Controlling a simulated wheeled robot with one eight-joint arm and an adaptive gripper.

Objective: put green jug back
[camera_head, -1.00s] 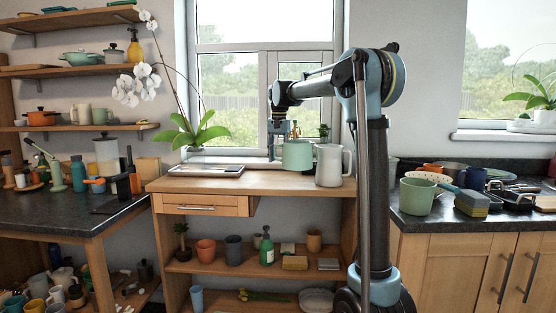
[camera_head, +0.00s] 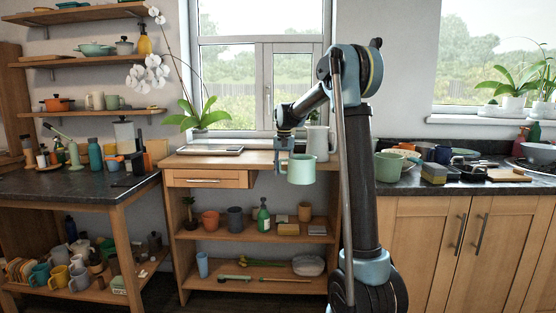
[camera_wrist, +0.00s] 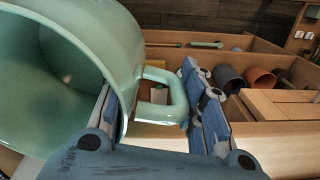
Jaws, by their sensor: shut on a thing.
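The pale green jug (camera_head: 302,170) hangs in front of the wooden workbench (camera_head: 220,162), just below its top's height and clear of it. My gripper (camera_head: 284,158) is shut on the jug's handle at its left side. In the wrist view the jug (camera_wrist: 85,50) fills the upper left, its wide open mouth facing the camera and looking empty. Its handle (camera_wrist: 178,98) lies between my fingers (camera_wrist: 150,90). The jug hides part of the bench front and shelf behind it.
A pale grey jug (camera_head: 320,140) stands on the bench top near my arm; a tray (camera_head: 212,150) lies to the left. Shelves below hold pots and a green bottle (camera_head: 263,215). A green pot (camera_head: 389,166) stands on the right counter. A dark table (camera_head: 70,185) is at left.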

